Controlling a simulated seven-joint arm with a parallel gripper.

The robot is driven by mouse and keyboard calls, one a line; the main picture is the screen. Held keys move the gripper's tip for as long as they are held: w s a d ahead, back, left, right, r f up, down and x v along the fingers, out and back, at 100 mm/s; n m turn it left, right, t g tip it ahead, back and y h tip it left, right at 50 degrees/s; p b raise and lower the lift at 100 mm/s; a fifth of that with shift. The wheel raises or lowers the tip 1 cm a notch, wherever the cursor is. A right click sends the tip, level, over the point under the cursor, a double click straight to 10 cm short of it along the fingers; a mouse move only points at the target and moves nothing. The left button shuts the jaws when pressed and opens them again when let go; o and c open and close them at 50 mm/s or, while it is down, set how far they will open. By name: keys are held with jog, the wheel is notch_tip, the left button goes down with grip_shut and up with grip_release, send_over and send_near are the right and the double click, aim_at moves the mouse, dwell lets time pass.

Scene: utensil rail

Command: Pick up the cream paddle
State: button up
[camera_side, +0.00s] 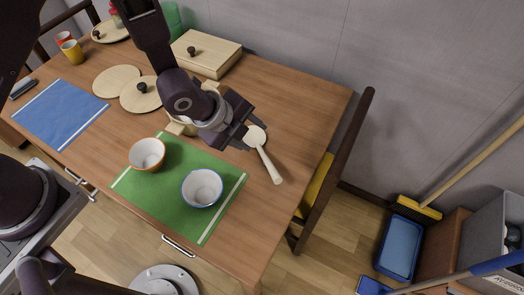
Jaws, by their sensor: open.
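The cream paddle (267,161) lies on the wooden table, right of the green mat. Its round head points up the picture and its handle runs down and to the right. My gripper (246,136) is open, close to the paddle's head at its left. I cannot tell whether a finger touches the head. The gripper looks empty.
A white cup with a blue rim (202,188) and an orange-rimmed cup (147,154) stand on the green mat (213,222). A wooden box (213,50) and round wooden lids (117,79) lie further back. A chair (329,170) stands at the table's right edge.

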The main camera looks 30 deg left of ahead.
aim_at(267, 162)
jog(key=d+f, duration=0.1)
jog(key=f, duration=0.3)
jog(key=w+d+f+m, duration=0.1)
jog(key=f, duration=0.2)
jog(key=d+f+m, duration=0.1)
jog(key=f, duration=0.3)
jog(key=shift+w+d+f, duration=0.2)
jog(key=shift+d+f, duration=0.05)
jog(key=shift+f, duration=0.1)
grip_shut()
